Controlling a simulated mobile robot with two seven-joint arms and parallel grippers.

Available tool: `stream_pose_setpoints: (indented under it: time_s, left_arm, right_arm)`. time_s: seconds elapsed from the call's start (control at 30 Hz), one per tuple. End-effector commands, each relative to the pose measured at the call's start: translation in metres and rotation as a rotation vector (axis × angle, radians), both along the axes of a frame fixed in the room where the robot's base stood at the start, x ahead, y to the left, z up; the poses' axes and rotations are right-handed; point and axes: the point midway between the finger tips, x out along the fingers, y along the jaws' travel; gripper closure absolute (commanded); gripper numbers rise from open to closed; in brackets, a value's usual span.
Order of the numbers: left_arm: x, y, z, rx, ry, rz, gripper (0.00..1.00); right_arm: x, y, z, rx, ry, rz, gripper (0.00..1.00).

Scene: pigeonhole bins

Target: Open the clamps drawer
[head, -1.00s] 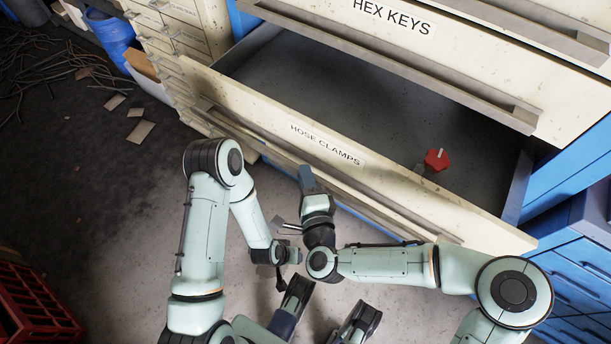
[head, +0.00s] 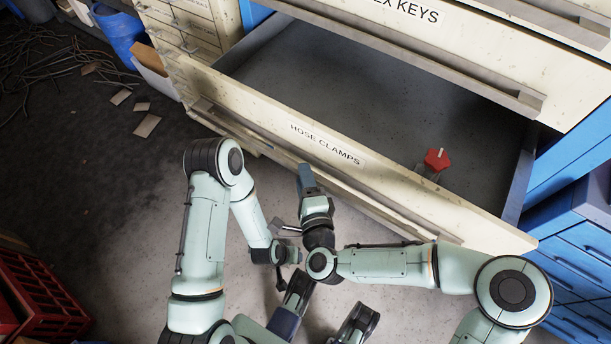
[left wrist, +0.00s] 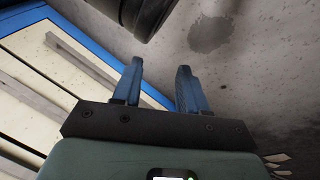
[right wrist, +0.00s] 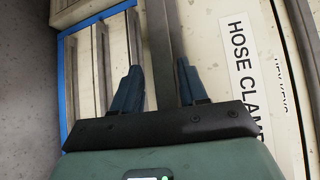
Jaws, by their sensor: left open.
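The hose clamps drawer (head: 270,118) is pulled well out, with its dark inside showing. Its label (head: 325,144) reads HOSE CLAMPS, and a long metal handle (head: 390,215) runs along its front. A red knob-like object (head: 437,160) lies inside the drawer. My left gripper (left wrist: 158,67) is open and empty, away from the drawer front.
The hex keys drawer (head: 440,50) above is shut, with its own handle overhanging the open drawer. Blue drawers (head: 580,250) stand at the right. A red crate (head: 45,295) is at the lower left. A blue barrel (head: 120,35) and debris lie at the upper left.

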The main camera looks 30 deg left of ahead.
Motion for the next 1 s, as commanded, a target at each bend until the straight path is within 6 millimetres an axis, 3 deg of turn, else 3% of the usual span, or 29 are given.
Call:
stream_pose_setpoints:
  time_s: [0.37, 0.73, 1.0]
  left_arm:
    - [0.0, 0.0, 0.002, -0.001, 0.0, 0.0, 0.57]
    - [-0.015, -0.01, 0.016, -0.024, 0.037, -0.019, 0.57]
    - [-0.06, -0.029, 0.066, -0.075, 0.154, -0.063, 0.57]
  right_arm:
    - [-0.003, -0.004, 0.005, 0.004, -0.01, -0.005, 0.58]
    - [-0.06, -0.055, 0.017, 0.0, -0.009, -0.003, 0.58]
    - [-0.062, -0.059, 0.025, 0.001, -0.009, -0.013, 0.58]
